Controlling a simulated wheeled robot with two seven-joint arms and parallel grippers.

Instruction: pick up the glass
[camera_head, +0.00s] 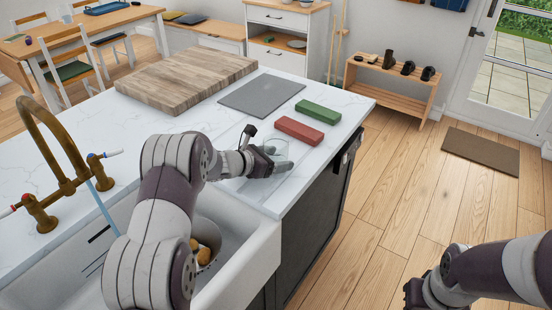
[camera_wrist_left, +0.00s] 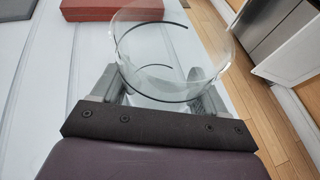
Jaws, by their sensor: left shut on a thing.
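The clear glass (camera_wrist_left: 172,58) is between the two fingers of my left gripper (camera_wrist_left: 160,92) in the left wrist view, with a finger on either side of it. In the head view the glass (camera_head: 277,150) shows faintly at the fingertips of my left gripper (camera_head: 272,162), over the white counter near its front edge. The left gripper is shut on the glass. I cannot tell whether the glass base touches the counter. My right gripper (camera_head: 420,295) is low at the bottom right of the head view, over the floor, and its fingers are unclear.
A red block (camera_head: 299,131) and a green block (camera_head: 318,112) lie just beyond the glass. A grey mat (camera_head: 262,94) and a wooden board (camera_head: 186,78) lie farther back. The sink (camera_head: 240,262) with a brass faucet (camera_head: 66,180) is at the front left.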

